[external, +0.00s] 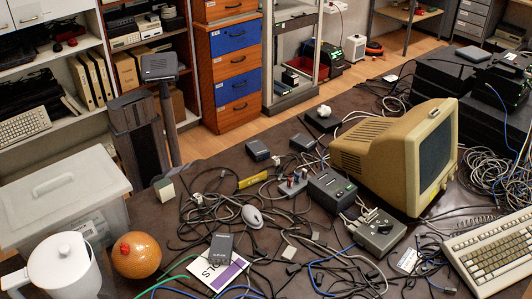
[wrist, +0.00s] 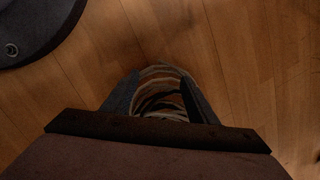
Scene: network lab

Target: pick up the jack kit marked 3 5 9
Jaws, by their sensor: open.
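I cannot pick out a jack kit marked 3 5 9, because no such marking is legible in either view. Small dark boxes lie among the cables on the table in the external view: one at the back (external: 257,150), another beside it (external: 302,143), and one near the front (external: 220,248). A small pale block (external: 165,190) lies near the table's left edge. In the wrist view my gripper (wrist: 160,76) shows dark fingers standing apart above the wooden floor. Pale and dark curved strands show between them; I cannot tell what they are. I cannot make out my gripper in the external view.
Tangled cables cover much of the dark table (external: 350,105). A beige monitor (external: 395,155), a switch box (external: 375,232), a keyboard (external: 495,250), an orange ball (external: 137,257) and a white jug (external: 62,262) stand around them. A dark rounded thing (wrist: 38,28) is at the wrist view's upper left.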

